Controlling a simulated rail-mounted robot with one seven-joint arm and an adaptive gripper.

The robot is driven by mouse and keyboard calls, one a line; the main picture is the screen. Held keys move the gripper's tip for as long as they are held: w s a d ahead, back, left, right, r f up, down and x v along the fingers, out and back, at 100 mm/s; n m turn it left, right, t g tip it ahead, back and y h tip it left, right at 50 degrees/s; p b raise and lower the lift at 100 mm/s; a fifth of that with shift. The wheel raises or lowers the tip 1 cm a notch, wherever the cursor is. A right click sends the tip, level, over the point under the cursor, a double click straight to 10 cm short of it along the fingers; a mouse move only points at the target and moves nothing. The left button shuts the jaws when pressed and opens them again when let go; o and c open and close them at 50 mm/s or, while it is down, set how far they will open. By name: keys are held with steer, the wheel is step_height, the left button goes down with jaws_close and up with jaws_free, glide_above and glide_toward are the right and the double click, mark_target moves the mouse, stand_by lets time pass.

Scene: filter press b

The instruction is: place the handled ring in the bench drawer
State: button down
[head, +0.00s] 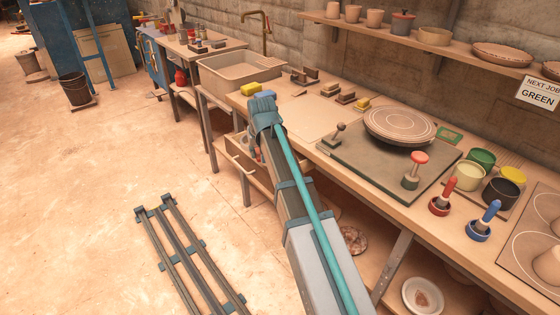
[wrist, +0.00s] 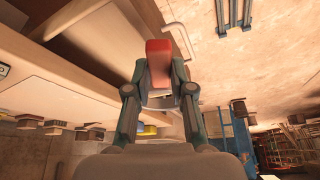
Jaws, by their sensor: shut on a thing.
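My gripper (wrist: 160,88) is shut on a red-ended piece (wrist: 158,50) with a paler brownish side. I cannot tell whether it is ring-shaped. In the head view my arm hides most of the gripper, low at the bench front. The bench drawer (head: 240,148) is pulled out under the worktop, beside and below my wrist; its pale bar handle also shows in the wrist view (wrist: 180,38). On the bench at right stand a red-handled piece with a ring-like base (head: 440,207) and a blue-handled one (head: 478,231). The drawer's inside is mostly hidden.
The bench holds a dark board (head: 375,165) with a round plate (head: 400,124), several pots (head: 500,192) and a yellow sponge (head: 250,89). A sink (head: 240,75) is at the far end. Floor rails (head: 185,255) lie at left. The floor in front of the drawer is clear.

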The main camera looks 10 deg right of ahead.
steer(key=shift+w+a+f, duration=0.1)
steer(key=shift+w+f, duration=0.4)
steer(key=shift+w, duration=0.3)
steer(key=w+d+f, duration=0.1)
steer(key=w+f, duration=0.1)
steer(key=w, duration=0.2)
steer(key=w+d+f, duration=0.1)
steer(key=w+f, duration=0.2)
steer(key=w+d+f+p, duration=0.1)
steer(key=w+f, duration=0.2)
steer(key=w, duration=0.1)
steer(key=shift+w+d, duration=0.35)
steer(key=shift+w+d+f, duration=0.15)
steer(key=shift+w+f, duration=0.25)
steer(key=shift+f, duration=0.25)
steer(key=shift+w+f+p, duration=0.15)
steer(key=shift+f+p, duration=0.4)
steer(key=shift+f, duration=1.2)
steer(key=shift+f, duration=0.15)
steer(key=c, duration=1)
jaws_free()
steer(key=b+v, duration=0.1)
steer(key=v, duration=1.1)
